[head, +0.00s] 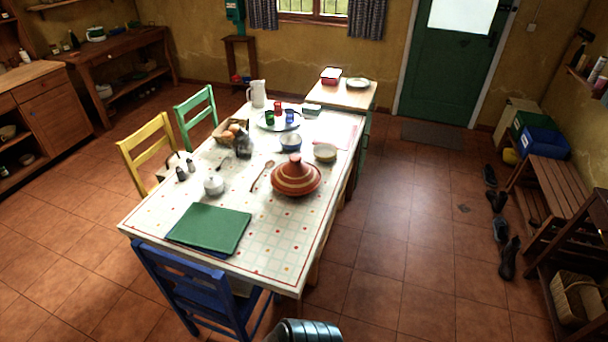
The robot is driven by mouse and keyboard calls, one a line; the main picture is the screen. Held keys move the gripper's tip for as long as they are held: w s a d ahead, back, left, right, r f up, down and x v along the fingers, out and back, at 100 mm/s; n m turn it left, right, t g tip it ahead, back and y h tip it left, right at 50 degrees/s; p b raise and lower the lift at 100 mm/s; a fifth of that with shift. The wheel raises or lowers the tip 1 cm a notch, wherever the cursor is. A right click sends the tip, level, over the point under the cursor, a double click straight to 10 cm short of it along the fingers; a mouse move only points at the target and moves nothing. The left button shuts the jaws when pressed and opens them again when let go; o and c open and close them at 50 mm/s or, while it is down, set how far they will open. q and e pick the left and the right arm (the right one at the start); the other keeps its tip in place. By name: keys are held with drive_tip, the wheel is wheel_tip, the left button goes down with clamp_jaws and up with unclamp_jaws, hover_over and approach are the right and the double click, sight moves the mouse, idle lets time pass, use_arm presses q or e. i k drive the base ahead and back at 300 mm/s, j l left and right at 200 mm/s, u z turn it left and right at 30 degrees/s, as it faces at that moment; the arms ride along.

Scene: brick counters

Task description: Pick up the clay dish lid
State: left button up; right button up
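The clay dish (296,188) is a red-brown tagine with pale bands, standing on the dining table (150,222) near its right edge. Its cone-shaped lid (295,169) sits on the base, upright, with a knob on top. Neither of my grippers can be made out in the head view. A dark, shiny rounded part at the bottom edge seems to be mine.
A green board (210,228), a white sugar pot (214,185), a wooden spoon (262,176) and a cream bowl (325,152) lie around the dish. A blue chair (190,285) stands at the table's near end. The tiled floor right of the table is clear.

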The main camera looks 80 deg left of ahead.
sight(295, 176)
drive_tip(key=i+j+u, duration=0.1)
drive_tip(key=i+u, duration=0.2)
drive_tip(key=u, duration=0.15)
drive_tip(key=i+u, duration=0.3)
drive_tip(key=u, duration=0.15)
drive_tip(key=i+l+u, duration=0.15)
drive_tip(key=i+u, duration=0.25)
drive_tip(key=k, duration=0.1)
